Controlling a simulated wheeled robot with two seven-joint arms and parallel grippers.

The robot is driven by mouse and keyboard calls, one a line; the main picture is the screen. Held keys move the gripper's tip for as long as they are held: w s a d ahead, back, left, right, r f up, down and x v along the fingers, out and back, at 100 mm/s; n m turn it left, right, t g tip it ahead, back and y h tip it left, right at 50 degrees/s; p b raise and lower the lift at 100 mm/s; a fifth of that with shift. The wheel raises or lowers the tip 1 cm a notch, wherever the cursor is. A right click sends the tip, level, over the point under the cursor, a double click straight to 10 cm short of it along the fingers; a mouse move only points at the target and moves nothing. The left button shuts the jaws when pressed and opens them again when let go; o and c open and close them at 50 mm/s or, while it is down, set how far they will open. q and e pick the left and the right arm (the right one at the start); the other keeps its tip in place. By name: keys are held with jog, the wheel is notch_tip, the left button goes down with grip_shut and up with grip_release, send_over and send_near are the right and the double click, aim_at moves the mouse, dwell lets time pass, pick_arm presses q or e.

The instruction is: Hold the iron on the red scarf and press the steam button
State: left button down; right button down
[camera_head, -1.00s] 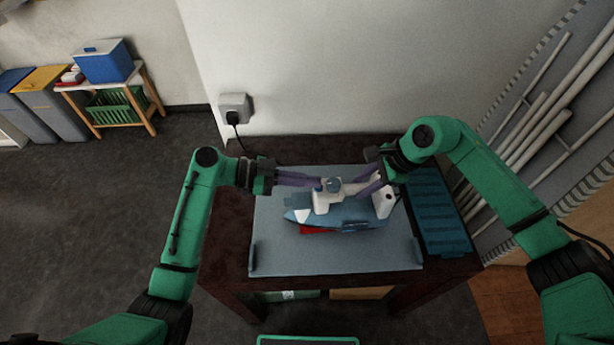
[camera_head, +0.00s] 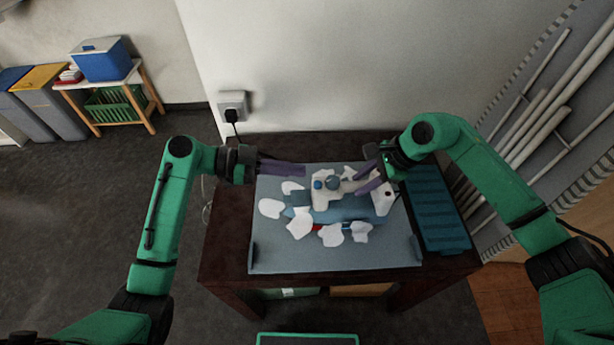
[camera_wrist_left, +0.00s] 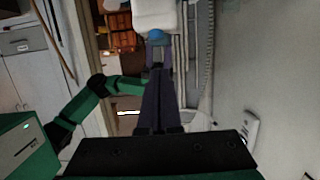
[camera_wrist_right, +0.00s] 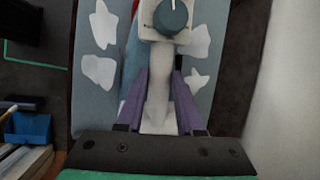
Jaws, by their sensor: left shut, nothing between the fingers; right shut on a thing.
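The blue and white iron (camera_head: 345,212) lies on the grey-blue ironing mat (camera_head: 290,262), with white steam puffs (camera_head: 301,224) around it. Only a small strip of the red scarf (camera_head: 316,228) shows under the iron's front edge; the rest is hidden. My right gripper (camera_head: 362,182) is shut on the iron's white handle, which also shows between its fingers in the right wrist view (camera_wrist_right: 157,90).
A ribbed blue tray (camera_head: 437,215) lies right of the mat on the dark table (camera_head: 225,250). A wall socket with a plug (camera_head: 232,104) is behind the table at the left. The mat's front part is clear.

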pick_arm(q)
jog(key=v, duration=0.6)
jog(key=shift+a+r, duration=0.2)
jog(key=shift+a, duration=0.15)
pick_arm(e)
jog(key=shift+w, duration=0.1)
pick_arm(q)
jog(key=shift+r, duration=0.75)
send_over(318, 185)
jog(key=a, duration=0.3)
notch_tip(318, 185, down, 2)
jog(key=f, duration=0.4)
jog(key=shift+w+d, duration=0.15)
jog(key=shift+d, duration=0.05)
jog(key=shift+f, duration=0.3)
